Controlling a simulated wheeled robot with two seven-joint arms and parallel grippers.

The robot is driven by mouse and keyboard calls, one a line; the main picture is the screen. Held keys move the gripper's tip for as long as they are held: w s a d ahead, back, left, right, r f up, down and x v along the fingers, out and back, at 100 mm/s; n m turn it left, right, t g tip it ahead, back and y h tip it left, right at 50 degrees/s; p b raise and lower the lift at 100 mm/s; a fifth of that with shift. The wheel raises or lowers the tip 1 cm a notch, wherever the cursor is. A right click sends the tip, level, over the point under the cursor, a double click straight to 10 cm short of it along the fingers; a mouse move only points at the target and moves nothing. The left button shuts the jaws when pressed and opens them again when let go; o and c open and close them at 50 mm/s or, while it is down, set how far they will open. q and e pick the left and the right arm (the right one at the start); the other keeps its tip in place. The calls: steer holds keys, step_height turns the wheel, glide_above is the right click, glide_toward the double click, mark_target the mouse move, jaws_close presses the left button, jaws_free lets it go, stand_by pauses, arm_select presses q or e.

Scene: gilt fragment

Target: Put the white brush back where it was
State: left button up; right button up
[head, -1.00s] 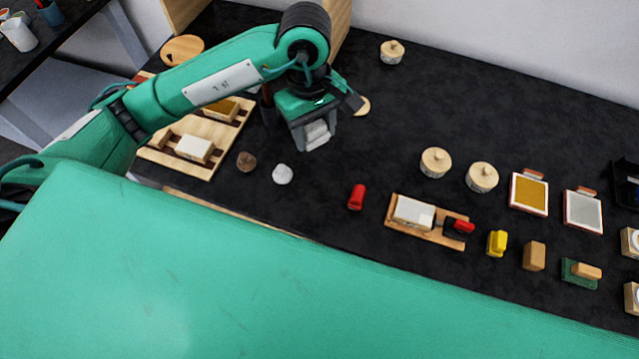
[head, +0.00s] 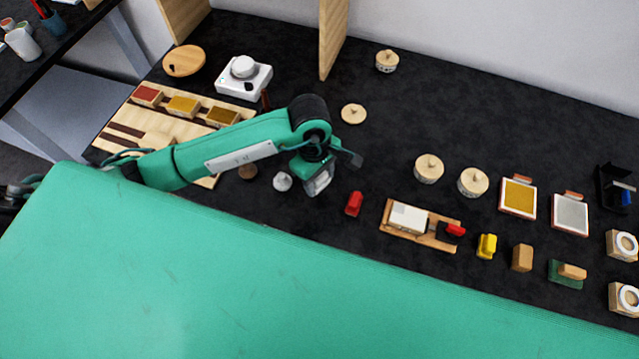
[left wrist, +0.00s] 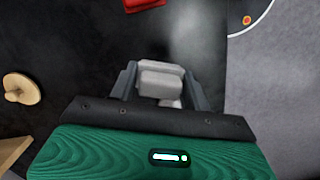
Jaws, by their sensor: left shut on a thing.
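The white brush (left wrist: 160,82) is pale grey-white and sits between the fingers of my left gripper (left wrist: 160,92) in the left wrist view. The gripper is shut on it. In the head view my left gripper (head: 320,183) is over the black table, just right of a small white-grey lump (head: 282,181) and left of a small red block (head: 354,204). The brush (head: 318,181) shows there only as a pale patch, partly covered by the gripper. I cannot tell whether it touches the table. My right gripper is not in view.
A wooden rack (head: 125,127) with coloured blocks lies left, partly behind my arm. A white appliance (head: 243,77) stands behind it. A wooden board (head: 392,232) with a white block, then yellow (head: 487,246) and brown (head: 522,257) blocks, lie right. Dark table behind the gripper is mostly clear.

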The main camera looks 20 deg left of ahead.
mark_target(320, 196)
arm_select(q)
step_height(320, 196, down, 5)
steer(key=shift+p, duration=0.7)
steer(key=shift+f, duration=0.3)
steer(key=shift+f, duration=0.2)
steer(key=o, duration=0.9)
steer(key=shift+o, duration=0.2)
steer(key=shift+r, duration=0.1)
